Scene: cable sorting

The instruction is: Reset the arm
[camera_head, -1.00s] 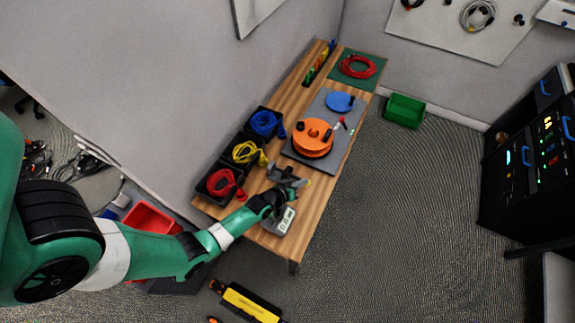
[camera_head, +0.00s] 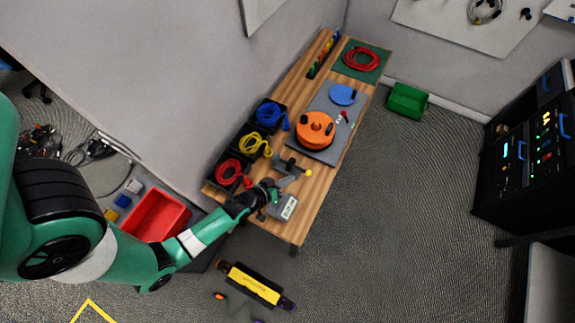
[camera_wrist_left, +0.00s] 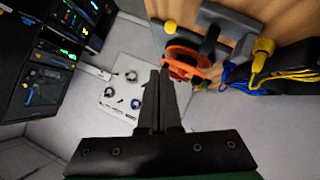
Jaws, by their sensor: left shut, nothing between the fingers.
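My left gripper (camera_head: 274,190) is over the near end of the wooden table, beside a grey box with a display (camera_head: 283,207). In the left wrist view its two black fingers (camera_wrist_left: 160,76) are together with nothing between them. A grey fixture with yellow ends (camera_head: 291,168) stands just beyond the gripper, apart from it as far as I can tell. My right gripper is not in view.
Black bins hold red (camera_head: 231,172), yellow (camera_head: 255,146) and blue (camera_head: 270,113) cables along the wall side. An orange reel (camera_head: 315,130) sits on a grey mat (camera_head: 325,101). A green bin (camera_head: 407,101) and a red bin (camera_head: 155,216) are off the table.

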